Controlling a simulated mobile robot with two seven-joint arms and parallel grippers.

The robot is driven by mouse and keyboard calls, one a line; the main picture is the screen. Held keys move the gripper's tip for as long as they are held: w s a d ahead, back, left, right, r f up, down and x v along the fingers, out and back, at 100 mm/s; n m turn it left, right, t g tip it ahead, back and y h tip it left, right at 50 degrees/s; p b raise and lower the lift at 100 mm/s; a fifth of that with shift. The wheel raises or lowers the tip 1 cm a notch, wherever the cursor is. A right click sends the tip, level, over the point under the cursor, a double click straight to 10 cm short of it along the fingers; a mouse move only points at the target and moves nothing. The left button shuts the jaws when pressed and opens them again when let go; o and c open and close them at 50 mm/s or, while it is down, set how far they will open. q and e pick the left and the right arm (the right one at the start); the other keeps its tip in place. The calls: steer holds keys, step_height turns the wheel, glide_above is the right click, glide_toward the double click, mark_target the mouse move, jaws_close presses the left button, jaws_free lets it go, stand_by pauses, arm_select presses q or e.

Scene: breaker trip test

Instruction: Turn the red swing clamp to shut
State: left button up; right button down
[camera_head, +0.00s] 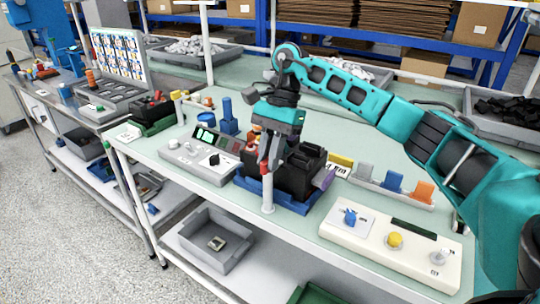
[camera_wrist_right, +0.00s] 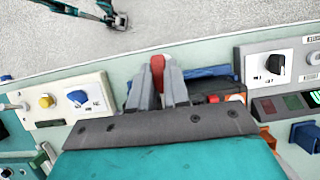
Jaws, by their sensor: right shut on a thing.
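The red swing clamp (camera_wrist_right: 157,72) sits between the two grey fingers of my right gripper (camera_wrist_right: 158,88) in the right wrist view. In the head view, a little of the clamp's red (camera_head: 264,168) shows at the fingertips of my right gripper (camera_head: 268,162), on top of a white upright post (camera_head: 268,196). The gripper points down and is shut on the clamp. The post stands at the front of a blue fixture (camera_head: 295,202) with a black block (camera_head: 298,175). A small teal and black arm end, seemingly my left gripper (camera_wrist_right: 118,20), shows far off in the right wrist view; its fingers are too small to read.
A grey control box (camera_head: 200,158) with a black knob stands left of the fixture. A cream panel (camera_head: 375,248) with blue and yellow knobs lies to the right. Behind it is a rack of grey, blue and orange pieces (camera_head: 393,182). A grey bin (camera_head: 215,245) sits below.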

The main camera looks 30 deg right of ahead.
mark_target(281, 162)
steer(key=shift+n, duration=0.3)
steer(key=c, duration=1.1)
jaws_free()
steer(key=p+v, duration=0.2)
steer(key=v, duration=1.1)
steer(key=shift+a+f, duration=0.1)
